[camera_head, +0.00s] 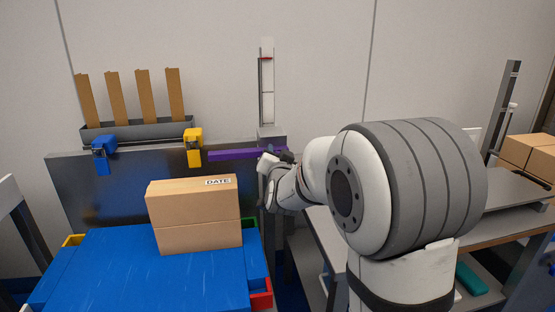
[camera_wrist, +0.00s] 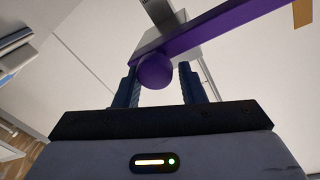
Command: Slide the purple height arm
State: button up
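The purple height arm (camera_head: 240,154) is a flat bar reaching left from the upright white scale post (camera_head: 267,85) at the back. In the wrist view the bar (camera_wrist: 225,24) runs up to the right, with a round purple knob (camera_wrist: 156,71) at its near end. My gripper (camera_head: 268,163) is at the right end of the bar. In the wrist view the two dark fingers of my gripper (camera_wrist: 158,82) stand apart on either side of the knob, with a narrow gap showing on the right. The knob's far side is hidden.
A cardboard box (camera_head: 195,218) labelled DATE stands on a blue surface (camera_head: 140,275) in front of a grey panel (camera_head: 110,200). Blue (camera_head: 103,150) and yellow (camera_head: 194,147) clamps sit on a rail left of the bar. A bench (camera_head: 500,232) is at right.

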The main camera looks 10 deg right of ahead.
jog(key=shift+f, duration=0.2)
jog(key=s, duration=0.5)
jog(key=s+a+p, duration=0.1)
jog(key=s, duration=0.1)
jog(key=shift+s, duration=0.4)
jog(key=s+r+n+g+y+p, duration=0.1)
jog(key=s+r+n+g+p, duration=0.1)
jog(key=s+r+g+p, duration=0.3)
jog(key=s+r+n+g+p, duration=0.2)
jog(key=s+r+g+p, duration=0.2)
jog(key=s+p, duration=0.8)
jog(key=s+d+r+n+g+y+p, duration=0.1)
jog(key=s+r+n+g+p, duration=0.2)
jog(key=s+p, duration=0.6)
jog(key=shift+s+r+g+y+p, duration=0.15)
jog(key=shift+s+r+g, duration=0.55)
jog(key=shift+s+g, duration=0.2)
jog(key=shift+s+r+g+y+p, duration=0.15)
jog(key=shift+s+r+g, duration=0.6)
jog(key=shift+s, duration=0.25)
jog(key=shift+f, duration=0.1)
